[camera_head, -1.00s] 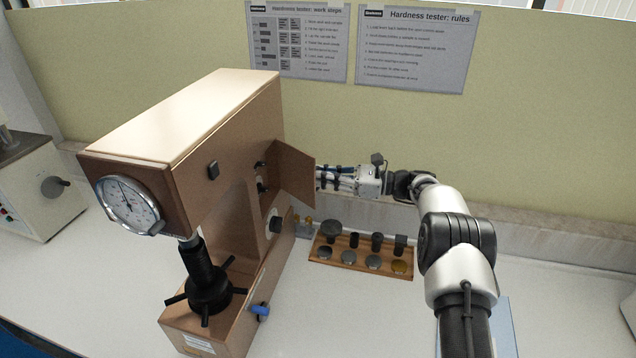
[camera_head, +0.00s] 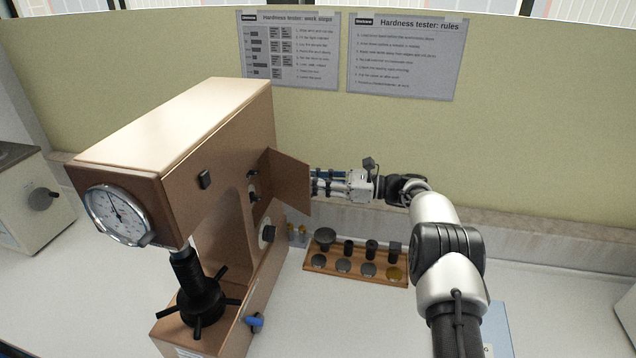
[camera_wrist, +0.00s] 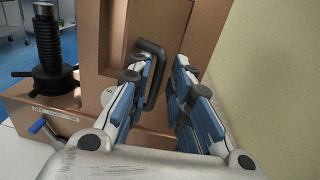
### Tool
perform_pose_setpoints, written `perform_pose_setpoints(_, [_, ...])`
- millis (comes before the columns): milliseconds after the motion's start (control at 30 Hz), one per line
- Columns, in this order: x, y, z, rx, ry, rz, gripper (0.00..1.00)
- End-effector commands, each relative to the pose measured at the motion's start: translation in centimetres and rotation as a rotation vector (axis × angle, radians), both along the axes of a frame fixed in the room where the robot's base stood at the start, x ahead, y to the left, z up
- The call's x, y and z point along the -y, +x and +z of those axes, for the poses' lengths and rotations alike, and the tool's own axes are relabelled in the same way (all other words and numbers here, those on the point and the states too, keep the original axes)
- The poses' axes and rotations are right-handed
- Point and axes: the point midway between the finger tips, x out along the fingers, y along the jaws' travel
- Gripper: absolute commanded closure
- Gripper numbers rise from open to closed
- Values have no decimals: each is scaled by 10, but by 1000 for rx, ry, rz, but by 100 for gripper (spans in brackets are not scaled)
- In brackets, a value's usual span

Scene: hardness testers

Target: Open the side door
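The brown hardness tester (camera_head: 195,125) stands left of centre. Its side door (camera_head: 287,184) is swung partway out from the body, leaving a gap with black parts inside. My gripper (camera_head: 316,182) reaches in from the right, at the outer side of the door. In the wrist view the door (camera_wrist: 145,18) fills the upper middle and carries a black bar handle (camera_wrist: 162,58). My gripper's fingers (camera_wrist: 160,80) are apart on either side of the handle, the left finger closer to it. Whether that finger touches the handle cannot be told.
A wooden rack (camera_head: 355,278) with weights and discs lies on the bench below my arm. The tester has a black spindle with spokes (camera_head: 200,300) and a blue lever (camera_head: 254,321) at front. A wall with two posters stands behind. Another machine (camera_head: 25,200) is at far left.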

Motion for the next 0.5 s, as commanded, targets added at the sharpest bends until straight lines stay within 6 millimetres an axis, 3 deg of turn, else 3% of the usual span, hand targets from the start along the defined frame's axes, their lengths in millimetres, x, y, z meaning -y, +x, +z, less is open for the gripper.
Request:
perform_pose_setpoints(33, [-3,1,10,14,10,1,77])
perform_pose_setpoints(100, [-3,1,10,14,10,1,72])
perform_pose_setpoints(500, [0,1,10,15,10,-1,72])
